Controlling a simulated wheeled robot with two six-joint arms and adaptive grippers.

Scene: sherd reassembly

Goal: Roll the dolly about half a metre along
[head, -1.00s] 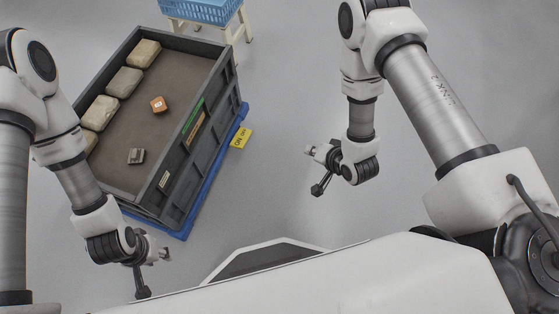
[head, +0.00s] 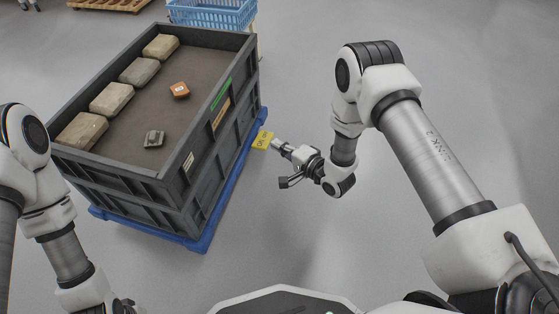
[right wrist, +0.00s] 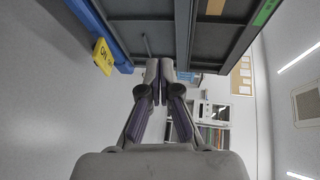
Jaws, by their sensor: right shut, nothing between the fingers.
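The blue dolly (head: 222,205) stands on the grey floor under a large dark grey crate (head: 185,195). A yellow tag (head: 263,140) sticks out from the dolly's right side; it also shows in the right wrist view (right wrist: 103,57), reading "ON". My right gripper (head: 277,146) is shut and empty, just right of the tag. In the right wrist view its closed fingertips (right wrist: 160,68) point toward the crate's side wall (right wrist: 150,42); I cannot tell whether they touch anything. My left gripper (head: 123,304) is mostly cut off at the bottom left edge.
Several beige stone-like blocks (head: 110,98), an orange piece (head: 180,90) and a small grey piece (head: 154,138) lie in the crate. A blue basket (head: 210,14) on a stand and a wooden pallet (head: 110,4) are behind. The floor right of the dolly is clear.

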